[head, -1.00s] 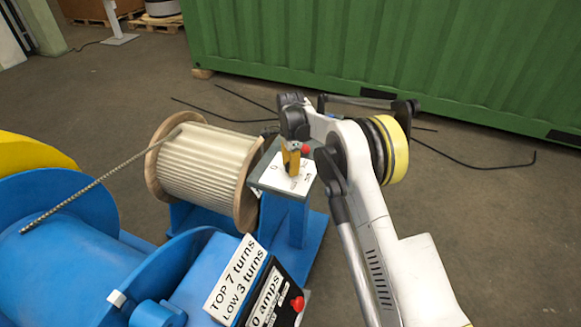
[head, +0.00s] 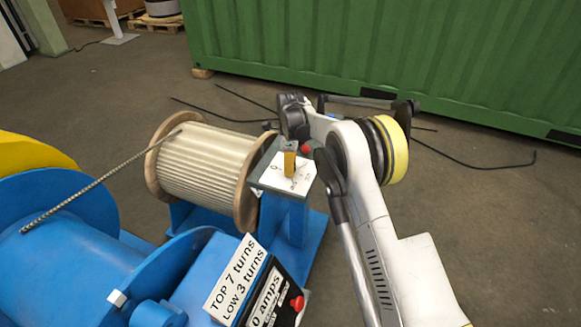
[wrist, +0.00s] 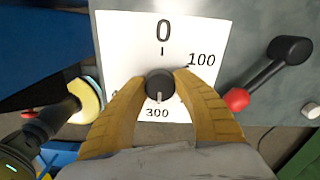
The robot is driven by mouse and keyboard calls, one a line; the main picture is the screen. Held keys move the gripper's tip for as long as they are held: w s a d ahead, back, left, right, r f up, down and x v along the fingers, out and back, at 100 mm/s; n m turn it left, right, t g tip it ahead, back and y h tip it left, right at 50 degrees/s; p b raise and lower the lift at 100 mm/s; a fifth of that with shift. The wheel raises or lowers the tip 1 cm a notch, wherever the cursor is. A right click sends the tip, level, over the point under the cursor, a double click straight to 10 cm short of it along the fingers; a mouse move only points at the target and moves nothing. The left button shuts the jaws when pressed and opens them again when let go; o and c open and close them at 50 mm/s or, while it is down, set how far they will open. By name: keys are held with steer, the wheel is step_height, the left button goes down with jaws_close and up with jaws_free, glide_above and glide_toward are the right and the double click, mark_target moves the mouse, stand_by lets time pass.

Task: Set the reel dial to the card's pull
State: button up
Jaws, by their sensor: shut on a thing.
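The reel dial is a dark round knob (wrist: 160,88) on a white scale plate (wrist: 125,62) marked 0, 100 and 300 in the wrist view. Its pale pointer mark faces down toward 300. My gripper (wrist: 161,79) is shut on the knob, one yellow finger on each side. In the head view my gripper (head: 290,164) stands over the plate (head: 271,176) on top of a blue post, and hides the knob. A white card (head: 237,277) reads "TOP 7 turns" and "LOW 3 turns"; no pull figure is legible on it.
A red-knobbed lever (wrist: 238,98) stands right of the plate, close to the right finger. A rope reel (head: 205,168) stands left of the post, a blue winch drum (head: 70,255) nearer. A black panel reading "0 amps" (head: 268,296) has a red button.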

steer(key=o, duration=1.2)
step_height(320, 180, up, 12)
steer(key=shift+r, duration=0.1)
